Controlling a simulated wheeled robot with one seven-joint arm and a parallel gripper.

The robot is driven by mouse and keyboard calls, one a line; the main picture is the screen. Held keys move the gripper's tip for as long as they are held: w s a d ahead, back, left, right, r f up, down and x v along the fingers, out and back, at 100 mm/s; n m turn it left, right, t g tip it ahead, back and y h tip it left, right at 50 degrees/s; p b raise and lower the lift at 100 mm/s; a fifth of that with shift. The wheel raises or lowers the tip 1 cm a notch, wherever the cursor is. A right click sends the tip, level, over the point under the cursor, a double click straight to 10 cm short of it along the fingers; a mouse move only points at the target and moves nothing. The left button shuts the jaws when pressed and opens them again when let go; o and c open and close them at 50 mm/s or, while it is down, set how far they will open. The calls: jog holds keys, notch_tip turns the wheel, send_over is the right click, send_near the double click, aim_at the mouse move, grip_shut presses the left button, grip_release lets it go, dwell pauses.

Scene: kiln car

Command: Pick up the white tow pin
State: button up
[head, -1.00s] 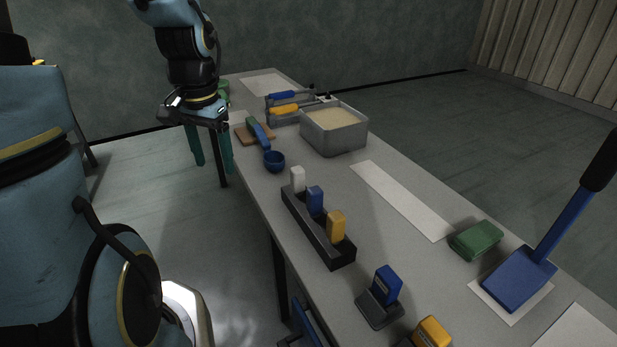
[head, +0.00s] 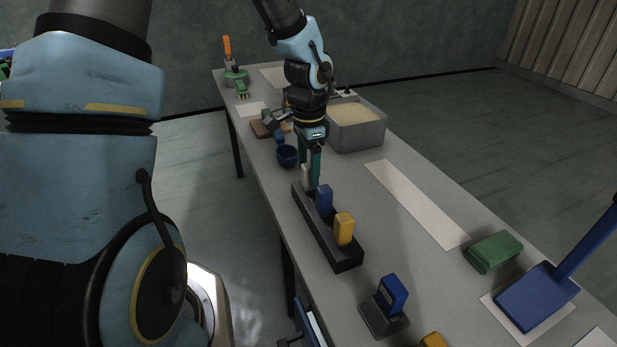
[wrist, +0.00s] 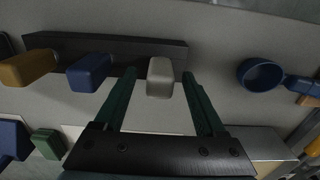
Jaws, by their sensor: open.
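The white tow pin (head: 306,178) stands upright in the far end of a dark rack (head: 328,234), partly hidden by a finger in the head view. In the same rack stand a blue pin (head: 324,199) and a yellow pin (head: 343,228). My gripper (head: 310,176) is open and points down at the white pin. In the wrist view the white pin (wrist: 160,77) lies between the two green fingers of my gripper (wrist: 157,88), with a gap on each side. I cannot tell the exact finger depth around it.
A blue cup (head: 287,156) stands close behind the rack's far end. A grey bin of sand-coloured material (head: 357,138) is further back. A blue block in a dark holder (head: 388,300) stands at the front.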

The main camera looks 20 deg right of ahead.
jog(key=shift+f, duration=0.95)
grip_shut()
